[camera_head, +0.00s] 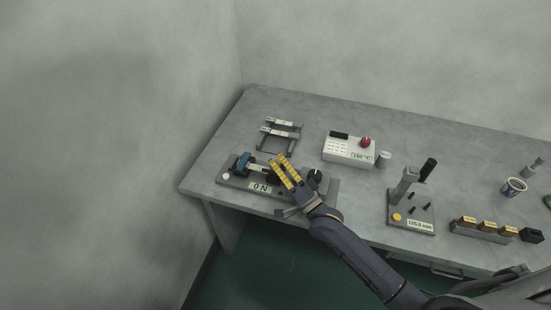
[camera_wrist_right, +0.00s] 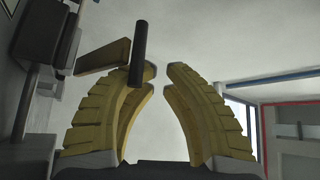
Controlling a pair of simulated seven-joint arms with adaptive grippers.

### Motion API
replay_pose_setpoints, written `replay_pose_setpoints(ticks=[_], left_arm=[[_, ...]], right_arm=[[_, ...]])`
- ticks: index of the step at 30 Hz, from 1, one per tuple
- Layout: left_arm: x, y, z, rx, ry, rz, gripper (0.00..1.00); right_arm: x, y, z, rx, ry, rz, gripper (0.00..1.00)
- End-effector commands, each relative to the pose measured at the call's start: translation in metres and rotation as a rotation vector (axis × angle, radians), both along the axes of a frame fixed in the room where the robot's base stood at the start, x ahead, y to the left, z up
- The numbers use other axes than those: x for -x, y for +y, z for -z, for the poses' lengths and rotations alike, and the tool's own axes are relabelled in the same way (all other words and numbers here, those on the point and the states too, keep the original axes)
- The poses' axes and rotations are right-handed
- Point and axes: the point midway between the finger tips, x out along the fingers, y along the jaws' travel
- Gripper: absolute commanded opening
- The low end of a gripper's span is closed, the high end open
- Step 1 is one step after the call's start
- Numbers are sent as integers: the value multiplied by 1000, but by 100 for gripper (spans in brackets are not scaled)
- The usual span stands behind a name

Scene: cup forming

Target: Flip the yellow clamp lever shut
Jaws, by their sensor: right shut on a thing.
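The clamp lever shows in the right wrist view as a dull yellow bar (camera_wrist_right: 103,57) with an upright black grip (camera_wrist_right: 139,48). My right gripper (camera_wrist_right: 160,80) has curved yellow fingers, shut on the lever, with the black grip at the left finger and a gap showing between the tips. A blue part (camera_head: 243,163) sits at the fixture's left end. My left gripper is not in view.
A black knob (camera_head: 315,175) is just right of my fingers. A rack (camera_head: 278,138) and a white control box (camera_head: 348,151) with a red button stand behind.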

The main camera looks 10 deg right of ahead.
Motion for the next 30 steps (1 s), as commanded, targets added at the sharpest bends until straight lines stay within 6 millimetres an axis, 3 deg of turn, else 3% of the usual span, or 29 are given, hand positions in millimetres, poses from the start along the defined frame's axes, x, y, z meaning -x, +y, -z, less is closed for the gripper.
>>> replay_pose_setpoints(ticks=[19,30], left_arm=[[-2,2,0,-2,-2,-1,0],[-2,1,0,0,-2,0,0]], right_arm=[[7,0,2,-7,0,-4,0],[54,-27,23,-2,5,-1,0]])
